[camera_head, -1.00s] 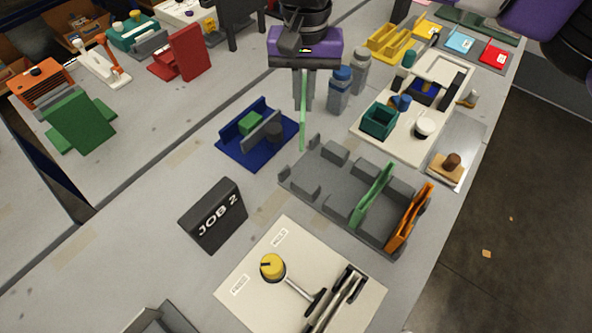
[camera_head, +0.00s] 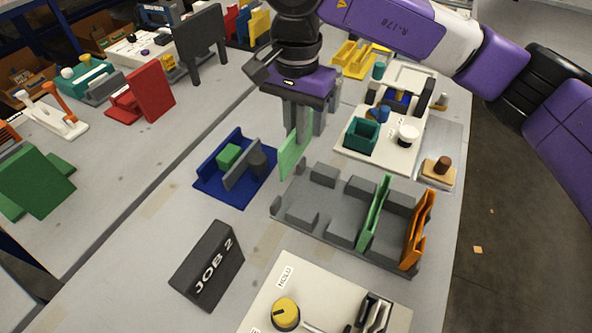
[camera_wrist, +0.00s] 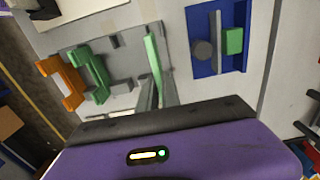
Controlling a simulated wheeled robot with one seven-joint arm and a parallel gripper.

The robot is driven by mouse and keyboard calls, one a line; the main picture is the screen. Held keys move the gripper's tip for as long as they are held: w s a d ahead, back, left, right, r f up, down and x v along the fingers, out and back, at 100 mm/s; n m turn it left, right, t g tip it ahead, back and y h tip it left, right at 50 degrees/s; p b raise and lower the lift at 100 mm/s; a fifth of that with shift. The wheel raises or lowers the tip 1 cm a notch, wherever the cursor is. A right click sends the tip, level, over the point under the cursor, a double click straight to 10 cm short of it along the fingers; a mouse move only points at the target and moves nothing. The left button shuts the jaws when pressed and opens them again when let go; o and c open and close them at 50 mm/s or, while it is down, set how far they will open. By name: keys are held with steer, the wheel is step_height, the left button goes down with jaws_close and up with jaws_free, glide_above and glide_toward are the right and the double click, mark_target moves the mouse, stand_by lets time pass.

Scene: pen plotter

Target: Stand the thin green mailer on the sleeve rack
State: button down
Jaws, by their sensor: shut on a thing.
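My gripper (camera_head: 302,138) is shut on the thin green mailer (camera_head: 291,156) and holds it upright, just behind the far left corner of the sleeve rack. The rack (camera_head: 318,205) is a grey base with several raised blocks. In the wrist view the held mailer (camera_wrist: 153,56) is seen nearly edge-on, beside the rack (camera_wrist: 122,60). I cannot tell whether its lower edge touches anything. A second green piece (camera_head: 374,213) and an orange piece (camera_head: 417,230) stand upright in the rack's right part. The left part of the rack is empty.
A blue tray (camera_head: 207,183) with a green block stands left of the rack. A cream board with a yellow knob (camera_head: 285,314) lies nearer. A cream tray (camera_head: 385,158) with a teal box is behind right.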

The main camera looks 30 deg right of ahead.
step_height(320, 180, down, 12)
steer(key=shift+r, duration=0.15)
stand_by(0.3)
steer(key=c, duration=1.6)
jaws_free()
steer(key=shift+o, duration=0.2)
step_height(320, 180, up, 12)
steer(key=shift+s, duration=0.1)
